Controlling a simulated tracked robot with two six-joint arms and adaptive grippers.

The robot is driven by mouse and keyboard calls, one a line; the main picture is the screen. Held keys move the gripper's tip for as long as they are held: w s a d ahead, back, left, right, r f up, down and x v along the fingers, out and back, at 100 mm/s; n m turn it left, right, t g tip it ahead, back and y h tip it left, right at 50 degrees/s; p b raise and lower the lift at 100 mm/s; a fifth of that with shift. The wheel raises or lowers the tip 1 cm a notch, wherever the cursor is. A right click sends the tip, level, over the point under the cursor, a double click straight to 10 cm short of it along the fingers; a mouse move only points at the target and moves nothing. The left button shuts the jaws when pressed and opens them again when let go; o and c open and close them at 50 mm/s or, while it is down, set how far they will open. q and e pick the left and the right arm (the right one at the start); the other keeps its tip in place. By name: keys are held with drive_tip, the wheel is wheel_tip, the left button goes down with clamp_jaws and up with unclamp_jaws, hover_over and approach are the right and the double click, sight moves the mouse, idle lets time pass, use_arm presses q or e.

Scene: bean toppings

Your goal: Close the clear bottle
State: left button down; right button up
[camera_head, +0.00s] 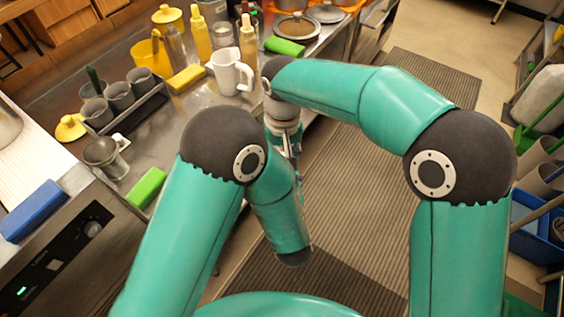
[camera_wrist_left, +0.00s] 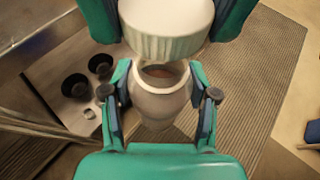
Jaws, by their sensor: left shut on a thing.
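In the left wrist view, the pale bottle (camera_wrist_left: 160,103) stands between the fingers of my left gripper (camera_wrist_left: 160,95), which is shut on its body. Its round mouth is uncovered and something brownish shows inside. A white ridged lid (camera_wrist_left: 166,38) is just above and beyond the mouth, partly overlapping it in the picture; I cannot tell whether they touch. Teal fingers of my right gripper (camera_wrist_left: 167,15) flank the lid and appear shut on it. In the head view, my arms hide the bottle, the lid and most of both grippers.
The counter at left holds a white pitcher (camera_head: 231,72), yellow squeeze bottles (camera_head: 200,36), grey cups (camera_head: 119,97), a metal cup (camera_head: 104,155), and green (camera_head: 147,187) and blue (camera_head: 33,210) sponges. Dark cups (camera_wrist_left: 76,86) show at left in the wrist view. Ribbed matting (camera_head: 350,190) is below.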

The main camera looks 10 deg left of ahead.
drive_tip(key=shift+f, duration=0.15)
drive_tip(key=shift+f, duration=0.8)
drive_tip(key=shift+f, duration=0.55)
idle(0.3)
